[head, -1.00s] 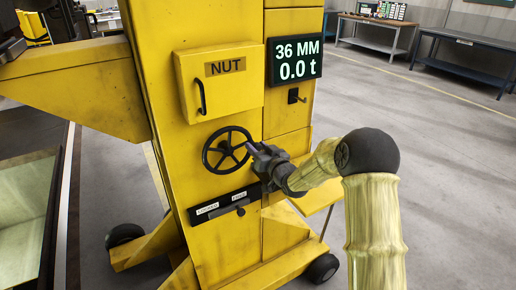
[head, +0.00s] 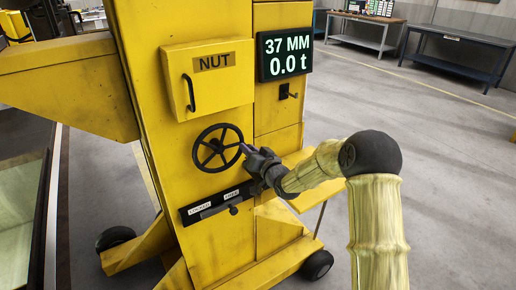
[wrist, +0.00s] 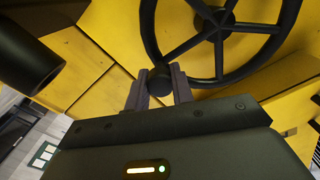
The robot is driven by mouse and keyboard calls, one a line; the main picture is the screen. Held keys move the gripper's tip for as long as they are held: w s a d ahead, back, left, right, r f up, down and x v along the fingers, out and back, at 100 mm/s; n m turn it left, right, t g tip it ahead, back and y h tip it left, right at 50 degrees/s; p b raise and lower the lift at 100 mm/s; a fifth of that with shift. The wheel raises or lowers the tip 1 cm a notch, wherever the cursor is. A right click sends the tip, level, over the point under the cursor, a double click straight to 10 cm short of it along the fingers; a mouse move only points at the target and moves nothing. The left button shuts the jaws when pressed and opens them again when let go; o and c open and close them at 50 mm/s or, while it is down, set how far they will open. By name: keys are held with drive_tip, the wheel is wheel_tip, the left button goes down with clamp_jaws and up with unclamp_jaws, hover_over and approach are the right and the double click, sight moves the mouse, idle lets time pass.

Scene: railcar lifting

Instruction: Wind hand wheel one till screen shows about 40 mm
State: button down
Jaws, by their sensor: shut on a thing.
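The black hand wheel (head: 218,147) is mounted on the front of the yellow lifting column (head: 220,245). My gripper (head: 246,153) is at the right side of its rim. In the wrist view, the wheel (wrist: 222,27) fills the upper right, and my gripper (wrist: 159,88) has its two fingers closed on either side of a dark round handle knob (wrist: 159,83) at the rim. The screen (head: 286,54), above and right of the wheel, reads 37 MM and 0.0 t.
A yellow box marked NUT (head: 207,85) with a black handle is above the wheel. A small black switch (head: 287,91) is under the screen. A label strip with a lever (head: 216,202) is just below the wheel. Workbenches (head: 458,55) stand far behind, with open floor between.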

drive_tip(key=shift+f+m+b, duration=0.4)
drive_tip(key=shift+f+m, duration=0.45)
drive_tip(key=shift+m, duration=0.05)
drive_tip(key=s+a+f+m+b, duration=0.3)
drive_tip(key=f+m, duration=0.3)
drive_tip(key=m, duration=0.5)
drive_tip(key=shift+s+a+m+b, duration=0.2)
drive_tip(key=shift+a+m+b, duration=0.15)
drive_tip(key=shift+a, duration=0.3)
drive_tip(key=c, duration=1.3)
unclamp_jaws()
drive_tip(key=shift+o, duration=0.5)
